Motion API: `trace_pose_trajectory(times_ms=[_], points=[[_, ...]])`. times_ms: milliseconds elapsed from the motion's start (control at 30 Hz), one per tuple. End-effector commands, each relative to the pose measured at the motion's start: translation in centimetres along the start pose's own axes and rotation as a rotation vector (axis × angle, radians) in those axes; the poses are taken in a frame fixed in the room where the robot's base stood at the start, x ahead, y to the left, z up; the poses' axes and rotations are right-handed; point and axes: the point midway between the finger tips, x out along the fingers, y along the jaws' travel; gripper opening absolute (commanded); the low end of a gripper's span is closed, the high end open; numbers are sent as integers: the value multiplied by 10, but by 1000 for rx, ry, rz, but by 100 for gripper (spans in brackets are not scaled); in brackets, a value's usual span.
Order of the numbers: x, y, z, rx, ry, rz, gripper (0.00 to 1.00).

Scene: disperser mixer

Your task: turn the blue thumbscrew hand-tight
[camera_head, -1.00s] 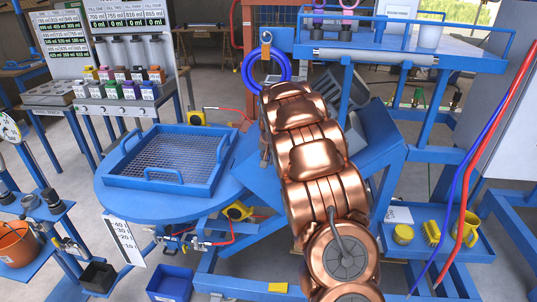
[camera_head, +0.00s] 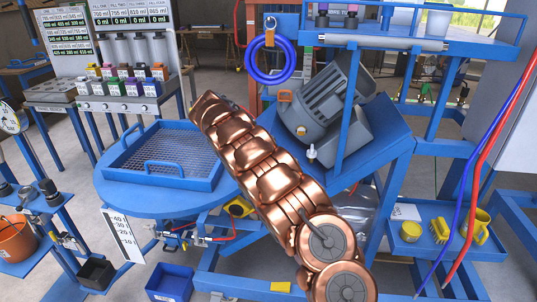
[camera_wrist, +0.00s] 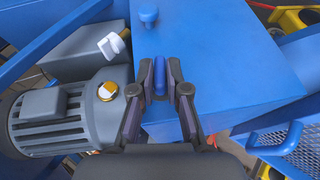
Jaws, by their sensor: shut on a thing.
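The blue thumbscrew (camera_wrist: 159,76) stands upright between the two fingertips of my gripper (camera_wrist: 159,80) in the wrist view. The dark fingers are shut on it, one on each side. Its lower end meets a blue housing (camera_wrist: 230,70). In the head view my copper arm leans up and to the left, and neither my gripper nor the thumbscrew can be made out.
A second blue knob (camera_wrist: 148,16) sits farther along the housing. A white thumbscrew (camera_wrist: 112,44) and a grey motor (camera_wrist: 62,120) lie left; the motor also shows in the head view (camera_head: 325,108). A mesh-floored blue tray (camera_head: 165,184) stands on a round table.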

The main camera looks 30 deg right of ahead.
Motion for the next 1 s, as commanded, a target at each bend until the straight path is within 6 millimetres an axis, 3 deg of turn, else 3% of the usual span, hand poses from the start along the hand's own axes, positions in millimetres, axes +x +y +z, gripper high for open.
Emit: trace_pose_trajectory(times_ms=[333,867,900,1000], points=[[1,-3,0,-49,-1,110,0],[1,-2,1,-56,-3,129,0],[1,-2,1,-56,-3,129,17],[1,-2,0,-56,-3,129,28]])
